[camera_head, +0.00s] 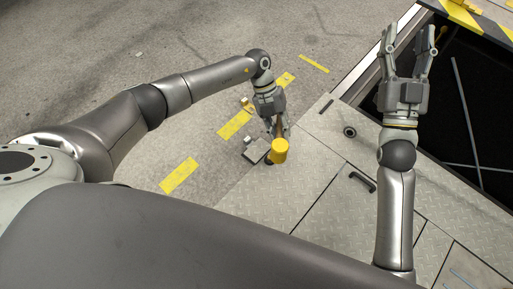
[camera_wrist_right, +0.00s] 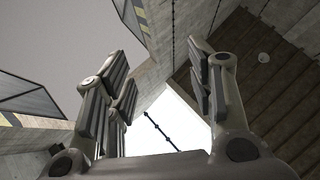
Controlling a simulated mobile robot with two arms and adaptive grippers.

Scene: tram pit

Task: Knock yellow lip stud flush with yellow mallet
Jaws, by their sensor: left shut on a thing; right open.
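The yellow mallet shows its round yellow head (camera_head: 280,151) in the head view, just below my left gripper (camera_head: 279,132). My left gripper is shut on the mallet, with its fingers around the brownish handle. The head is over the edge of the metal floor plates; I cannot tell whether it touches anything. I cannot make out the yellow lip stud for certain; a small yellow piece (camera_head: 246,102) shows left of my left gripper. My right gripper (camera_head: 408,42) is open and empty, pointing up the picture near the dark pit. Its spread fingers also show in the right wrist view (camera_wrist_right: 165,85).
A grey block (camera_head: 255,151) lies beside the mallet head. Yellow floor dashes (camera_head: 180,176) run along the concrete. A plate handle (camera_head: 362,182) and a round fitting (camera_head: 349,132) are on the floor plates. The open pit (camera_head: 470,110) lies at the right.

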